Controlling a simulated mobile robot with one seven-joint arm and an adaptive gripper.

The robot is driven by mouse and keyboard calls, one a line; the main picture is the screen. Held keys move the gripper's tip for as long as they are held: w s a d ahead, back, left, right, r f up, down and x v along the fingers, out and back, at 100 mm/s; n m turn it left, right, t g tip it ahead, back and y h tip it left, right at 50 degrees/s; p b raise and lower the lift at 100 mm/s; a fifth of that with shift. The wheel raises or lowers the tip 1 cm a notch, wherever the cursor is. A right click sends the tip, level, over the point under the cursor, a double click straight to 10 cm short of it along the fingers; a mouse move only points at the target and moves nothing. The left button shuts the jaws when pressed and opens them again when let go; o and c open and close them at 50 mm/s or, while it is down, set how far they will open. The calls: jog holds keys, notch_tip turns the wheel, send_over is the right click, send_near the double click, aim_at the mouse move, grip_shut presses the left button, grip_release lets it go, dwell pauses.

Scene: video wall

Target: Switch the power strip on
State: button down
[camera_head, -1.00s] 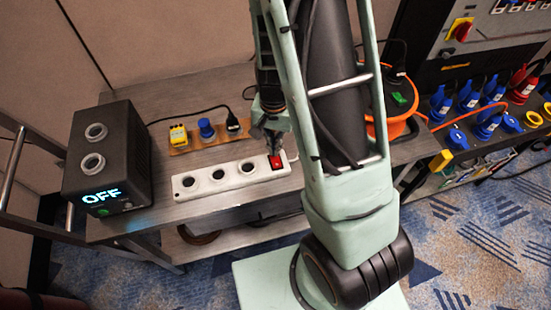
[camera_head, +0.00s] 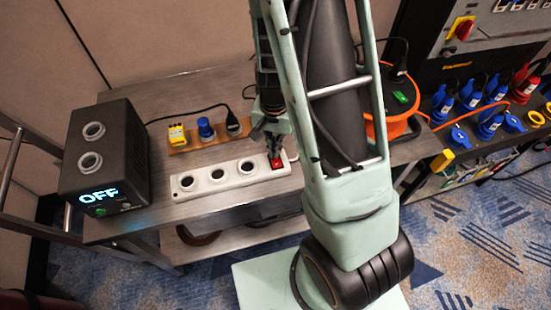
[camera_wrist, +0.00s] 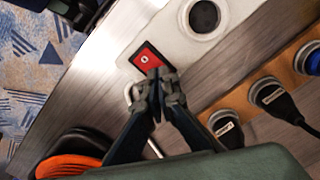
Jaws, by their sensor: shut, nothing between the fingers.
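A white power strip (camera_head: 203,183) with several round black sockets lies on the grey wooden table. Its red rocker switch sits at the right end, and in the wrist view the red switch (camera_wrist: 146,60) shows a white mark. A black box (camera_head: 108,160) on the left reads "OFF" in lit letters. My gripper (camera_head: 276,153) is shut and empty, pointing down at the switch. In the wrist view my gripper (camera_wrist: 160,76) has its closed fingertips at the edge of the switch and covers its near corner. I cannot tell whether they touch it.
A wooden board (camera_head: 182,151) with yellow, blue and black plugs lies behind the strip. An orange cable reel (camera_head: 371,122) stands right of my arm. Several blue and red industrial plugs fill a rack at the right. The table in front of the strip is clear.

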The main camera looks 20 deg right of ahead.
jog(key=shift+f+b, duration=0.3)
jog(key=shift+f, duration=0.05)
jog(key=shift+r, duration=0.15)
notch_tip(320, 180, up, 7)
jog(key=p, duration=0.6)
dwell(0.6)
